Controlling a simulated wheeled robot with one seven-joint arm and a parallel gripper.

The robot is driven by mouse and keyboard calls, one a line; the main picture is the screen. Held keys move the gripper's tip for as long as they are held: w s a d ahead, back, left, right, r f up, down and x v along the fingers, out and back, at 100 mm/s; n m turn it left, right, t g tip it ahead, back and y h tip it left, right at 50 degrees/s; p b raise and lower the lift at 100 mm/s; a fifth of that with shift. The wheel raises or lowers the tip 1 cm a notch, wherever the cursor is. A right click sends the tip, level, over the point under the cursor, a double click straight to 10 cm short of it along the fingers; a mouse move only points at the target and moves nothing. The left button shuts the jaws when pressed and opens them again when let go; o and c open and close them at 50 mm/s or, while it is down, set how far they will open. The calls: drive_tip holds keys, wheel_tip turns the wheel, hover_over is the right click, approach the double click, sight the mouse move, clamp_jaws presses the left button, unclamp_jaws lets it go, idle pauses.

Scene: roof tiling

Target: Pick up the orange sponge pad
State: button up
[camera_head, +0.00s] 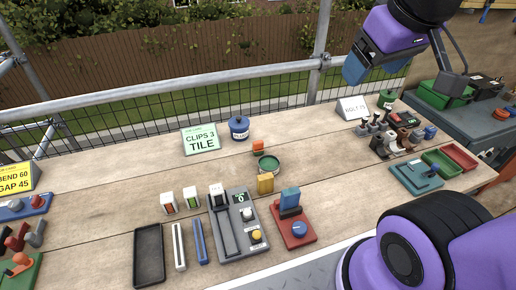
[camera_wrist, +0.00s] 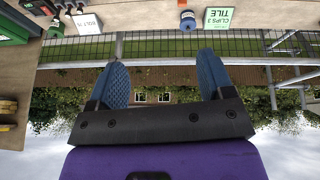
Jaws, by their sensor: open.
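A small orange block (camera_head: 258,147) stands on the wooden table behind a round green tin (camera_head: 268,166). An amber-orange block (camera_head: 265,184) stands in front of the tin. I cannot tell for sure which of the two is the sponge pad. My gripper (camera_head: 371,68) is raised high at the upper right of the head view, far from both blocks. In the wrist view my gripper (camera_wrist: 163,78) has its two blue fingers wide apart with nothing between them. That view is upside down and faces the fence and hedge.
A grey device (camera_head: 237,237) and a red base with a blue block (camera_head: 294,232) stand at the table front. A blue pot (camera_head: 239,128) and the green sign (camera_head: 201,139) stand at the back. Clutter fills the right end. A rail (camera_head: 170,95) runs behind the table.

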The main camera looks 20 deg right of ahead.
drive_tip(key=w+f+n+g+h, duration=0.15)
drive_tip(key=w+f+n, duration=0.25)
drive_tip(key=w+n, duration=0.55)
drive_tip(key=n+g+y, duration=0.2)
drive_tip(key=n, duration=2.3)
hover_over(258, 141)
drive_tip(key=s, duration=0.2)
wheel_tip(258, 141, down, 32)
drive_tip(key=r, duration=0.1)
drive_tip(key=f, duration=0.3)
drive_tip(key=w+f, duration=0.1)
drive_tip(key=f, duration=0.1)
drive_tip(key=shift+w+f, duration=0.15)
drive_tip(key=shift+f, duration=0.85)
drive_tip(key=shift+w+f, duration=0.2)
drive_tip(key=shift+f, duration=0.75)
drive_tip(key=shift+w+f, duration=0.15)
drive_tip(key=shift+f, duration=0.85)
drive_tip(key=c, duration=1.1)
drive_tip(key=shift+r, duration=0.15)
